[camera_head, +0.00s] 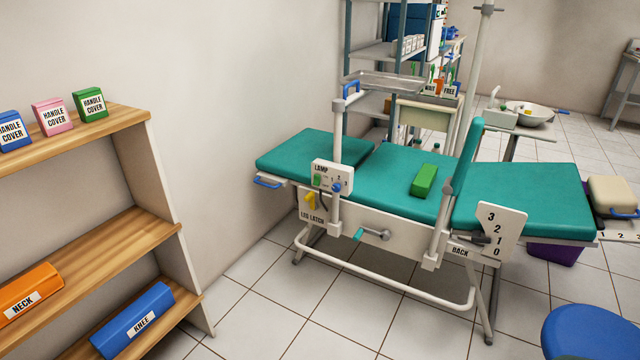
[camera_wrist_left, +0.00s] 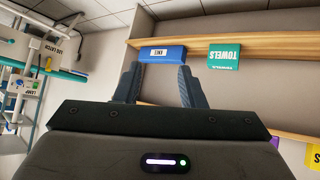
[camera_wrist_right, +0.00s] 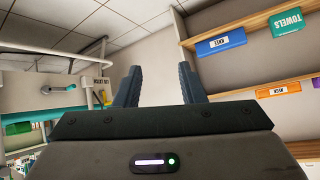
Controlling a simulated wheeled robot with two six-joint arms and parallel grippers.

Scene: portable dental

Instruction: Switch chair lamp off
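The chair lamp's control box (camera_head: 332,176), a white box marked LAMP, is fixed to the chair's upright post. It carries a green spot (camera_head: 318,181) at its left and a blue knob (camera_head: 337,187) at its right with small markings around it. I cannot tell the knob's setting. The box also shows upside down at the left edge of the left wrist view (camera_wrist_left: 20,85). My left gripper (camera_wrist_left: 158,72) is open and empty. My right gripper (camera_wrist_right: 157,72) is open and empty. Neither gripper shows in the head view; both are apart from the box.
The teal chair (camera_head: 400,178) bears a green block (camera_head: 424,181). Below the lamp box are a yellow leg latch (camera_head: 311,201) and a teal crank (camera_head: 372,234). A wooden shelf (camera_head: 150,232) stands at left, a blue stool (camera_head: 590,333) at lower right. Tiled floor between is clear.

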